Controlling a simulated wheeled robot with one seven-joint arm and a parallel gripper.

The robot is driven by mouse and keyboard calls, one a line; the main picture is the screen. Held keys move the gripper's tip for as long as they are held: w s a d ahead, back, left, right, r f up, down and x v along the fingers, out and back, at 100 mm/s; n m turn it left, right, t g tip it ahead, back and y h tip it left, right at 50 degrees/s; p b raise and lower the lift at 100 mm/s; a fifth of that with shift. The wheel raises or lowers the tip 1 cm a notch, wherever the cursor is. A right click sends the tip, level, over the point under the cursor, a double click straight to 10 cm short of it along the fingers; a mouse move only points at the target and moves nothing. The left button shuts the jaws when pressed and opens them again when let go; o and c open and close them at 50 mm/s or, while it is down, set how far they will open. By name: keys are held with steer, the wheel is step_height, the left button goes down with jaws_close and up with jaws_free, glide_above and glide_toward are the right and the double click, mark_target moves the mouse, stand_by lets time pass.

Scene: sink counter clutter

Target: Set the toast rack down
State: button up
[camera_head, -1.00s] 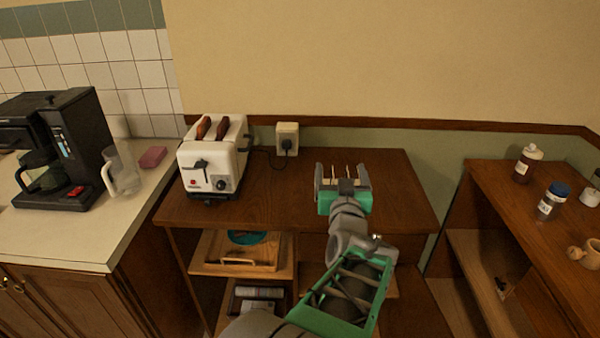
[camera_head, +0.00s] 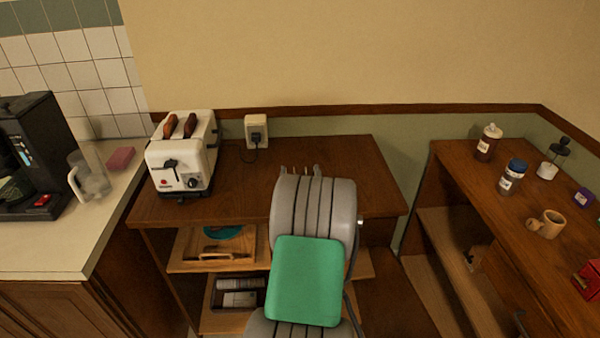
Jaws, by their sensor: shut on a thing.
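My gripper (camera_head: 300,171) is over the back middle of the brown wooden cabinet top (camera_head: 240,205), mostly hidden behind my own arm. Only small tips show above the arm.
A white toaster (camera_head: 181,160) with toast stands left on the top, near a wall socket (camera_head: 257,131). The top between toaster and arm is bare. A right counter (camera_head: 465,190) holds a brown bottle (camera_head: 487,146), a blue-capped jar (camera_head: 511,178) and a mug (camera_head: 550,222).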

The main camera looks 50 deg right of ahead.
steer(key=o, duration=1.6)
steer(key=shift+f, duration=0.1)
